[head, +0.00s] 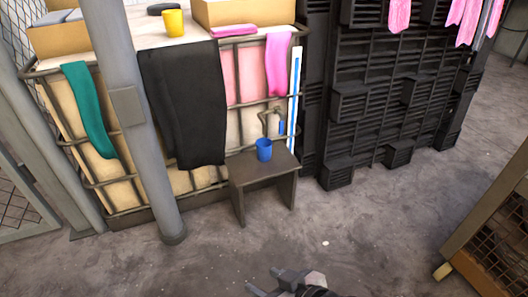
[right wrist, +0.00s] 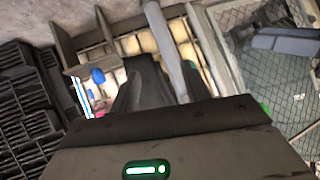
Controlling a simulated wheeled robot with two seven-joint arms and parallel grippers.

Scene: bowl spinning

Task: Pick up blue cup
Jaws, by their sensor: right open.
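The blue cup (head: 264,149) stands upright on a small dark bench (head: 262,168), below a tap (head: 270,115). In the right wrist view the picture is turned, and a blue spot that looks like the cup (right wrist: 98,76) shows left of the fingers, near the bench. My right gripper (head: 264,279) is at the bottom edge of the head view, in front of the bench and well apart from the cup. It is open with nothing between its fingers. My left gripper is not seen in the head view.
A grey pole (head: 140,130) stands left of the bench. Behind it is a caged tank draped with a black cloth (head: 183,100), with a yellow cup (head: 173,22) on top. Black crates (head: 370,100) stand right. A wooden crate (head: 490,230) is at far right. The floor between is clear.

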